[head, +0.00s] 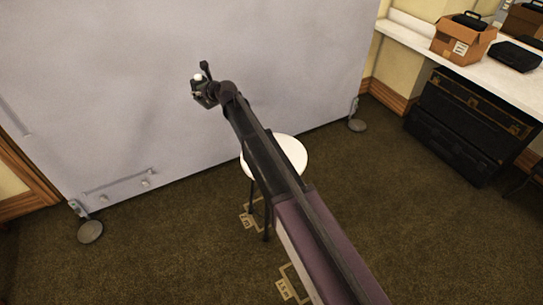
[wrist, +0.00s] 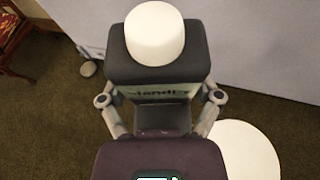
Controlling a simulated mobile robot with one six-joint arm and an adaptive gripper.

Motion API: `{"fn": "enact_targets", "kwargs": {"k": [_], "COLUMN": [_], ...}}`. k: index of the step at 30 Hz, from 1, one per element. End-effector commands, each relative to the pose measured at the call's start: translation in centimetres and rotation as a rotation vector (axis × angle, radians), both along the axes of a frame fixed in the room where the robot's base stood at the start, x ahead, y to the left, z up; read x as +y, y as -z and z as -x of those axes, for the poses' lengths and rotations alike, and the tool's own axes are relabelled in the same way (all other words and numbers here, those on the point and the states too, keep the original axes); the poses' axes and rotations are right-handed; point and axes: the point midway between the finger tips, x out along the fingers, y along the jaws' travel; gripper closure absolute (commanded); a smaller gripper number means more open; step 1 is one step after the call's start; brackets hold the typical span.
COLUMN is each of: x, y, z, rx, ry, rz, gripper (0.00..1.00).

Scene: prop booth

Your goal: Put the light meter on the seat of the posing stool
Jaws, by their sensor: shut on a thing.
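The light meter (wrist: 155,62) is a dark grey block with a white dome on top. In the wrist view it sits between the fingers of my gripper (wrist: 160,97), which is shut on it. In the head view my gripper (head: 206,90) is raised at the end of the arm, and the meter's white dome (head: 197,77) shows there. The posing stool has a round white seat (head: 296,155). My arm crosses in front of it and hides its middle. In the wrist view the seat (wrist: 245,152) is at the lower right, apart from the meter, its left part hidden.
A large pale grey backdrop panel (head: 150,90) stands behind the stool on round feet. At the right, a white counter (head: 405,30) bears a cardboard box (head: 462,42) and a black case (head: 515,56). Black trunks (head: 465,125) stand below. The carpet (head: 420,240) at front right is clear.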

Motion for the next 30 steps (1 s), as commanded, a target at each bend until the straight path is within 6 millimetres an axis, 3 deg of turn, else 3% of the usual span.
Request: {"fn": "enact_targets", "kwargs": {"k": [11,30], "x": [-3.0,-12.7], "y": [3.7,14.2], "z": [1.0,4.1], "rx": [0.0,-0.001], "ry": [0.025,0.113], "rz": [-0.001,-0.001], "gripper": [0.79,0.79]}}
